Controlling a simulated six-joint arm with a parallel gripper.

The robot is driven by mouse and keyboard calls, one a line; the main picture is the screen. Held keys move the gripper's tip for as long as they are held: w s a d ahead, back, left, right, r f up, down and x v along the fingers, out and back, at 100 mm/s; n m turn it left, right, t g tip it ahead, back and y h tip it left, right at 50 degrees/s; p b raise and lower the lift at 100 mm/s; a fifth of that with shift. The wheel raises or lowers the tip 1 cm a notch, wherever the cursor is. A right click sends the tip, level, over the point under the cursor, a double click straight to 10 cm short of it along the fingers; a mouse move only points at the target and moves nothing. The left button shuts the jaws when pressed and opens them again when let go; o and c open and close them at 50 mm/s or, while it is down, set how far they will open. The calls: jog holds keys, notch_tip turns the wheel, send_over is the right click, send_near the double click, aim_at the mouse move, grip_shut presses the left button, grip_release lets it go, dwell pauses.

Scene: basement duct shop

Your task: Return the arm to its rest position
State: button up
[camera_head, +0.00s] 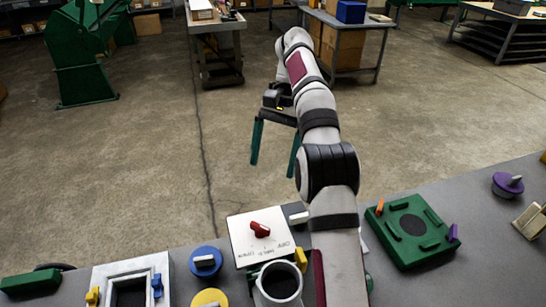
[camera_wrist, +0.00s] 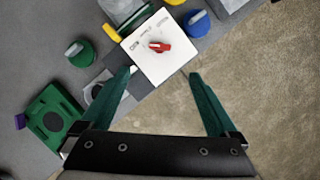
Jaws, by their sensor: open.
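My gripper (camera_head: 274,146) has two green fingers spread apart with nothing between them. In the head view it hangs beyond the bench's far edge, over the concrete floor, with my arm reaching up and away from the bench. In the wrist view my gripper (camera_wrist: 160,97) is open, its fingers pointing toward a white panel with a red knob (camera_wrist: 159,46). That panel (camera_head: 252,237) lies on the bench in the head view, apart from the fingers. My arm hides part of the bench to the right of the panel.
The grey bench (camera_head: 420,284) carries a green plate (camera_head: 385,230), a blue knob (camera_head: 206,262), a purple knob (camera_head: 507,185), a framed box (camera_head: 106,274) and a dark-filled cup (camera_head: 280,283). Open concrete floor (camera_head: 150,160) lies beyond; a cart (camera_head: 213,55) and green machine (camera_head: 85,60) stand farther back.

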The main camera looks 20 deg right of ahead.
jog(key=s+a+r+n, duration=0.2)
jog(key=s+r, duration=0.2)
jog(key=s, duration=0.4)
jog(key=s+a+f+t, duration=0.1)
jog(key=s+a+f, duration=0.2)
jog(key=s, duration=0.9)
jog(key=s+a+f+n+t+h, duration=0.1)
jog(key=s+a+f+t, duration=0.1)
jog(key=s+f, duration=0.5)
jog(key=s+a, duration=0.1)
jog(key=s, duration=0.4)
jog(key=shift+s, duration=0.25)
